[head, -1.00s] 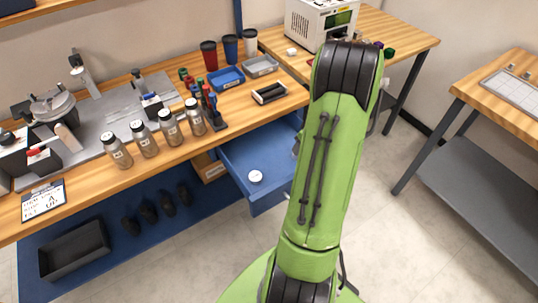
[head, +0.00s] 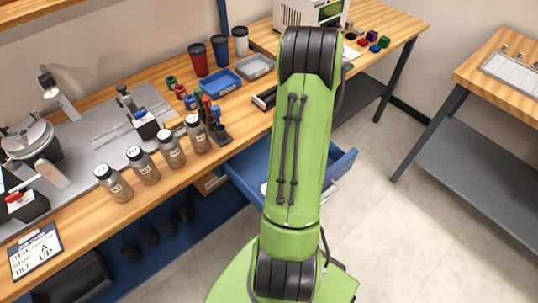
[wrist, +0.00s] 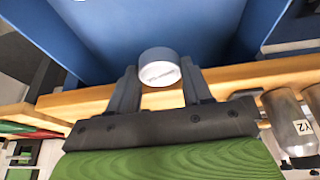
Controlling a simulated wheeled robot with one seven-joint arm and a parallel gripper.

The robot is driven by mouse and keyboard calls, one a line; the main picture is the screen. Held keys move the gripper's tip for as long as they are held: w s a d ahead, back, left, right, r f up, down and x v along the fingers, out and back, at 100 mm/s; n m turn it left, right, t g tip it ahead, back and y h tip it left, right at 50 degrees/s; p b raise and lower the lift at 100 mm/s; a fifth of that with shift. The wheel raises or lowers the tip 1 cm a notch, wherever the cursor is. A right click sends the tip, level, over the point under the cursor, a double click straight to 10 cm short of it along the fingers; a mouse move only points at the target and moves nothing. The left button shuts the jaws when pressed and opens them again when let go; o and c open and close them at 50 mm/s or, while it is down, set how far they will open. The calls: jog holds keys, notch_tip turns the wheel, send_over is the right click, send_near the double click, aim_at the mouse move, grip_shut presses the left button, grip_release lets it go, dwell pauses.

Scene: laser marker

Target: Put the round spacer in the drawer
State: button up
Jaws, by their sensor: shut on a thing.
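I cannot tell what that thing is.
A blue tray (head: 221,82) and cups (head: 221,51) stand behind.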

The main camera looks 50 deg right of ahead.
jog(key=b, duration=0.2)
send_near(268, 154)
jog(key=f, duration=0.1)
jog(key=s+f, duration=0.2)
jog(key=f, duration=0.1)
jog(key=shift+a, duration=0.15)
jog(key=shift+w+f, duration=0.1)
jog(key=shift+f, duration=0.2)
jog(key=w, duration=0.2)
jog(key=w+d+f+b, duration=0.1)
jog(key=shift+w, duration=0.4)
jog(key=shift+f, duration=0.15)
jog(key=shift+s, duration=0.1)
jog(key=o, duration=1.2)
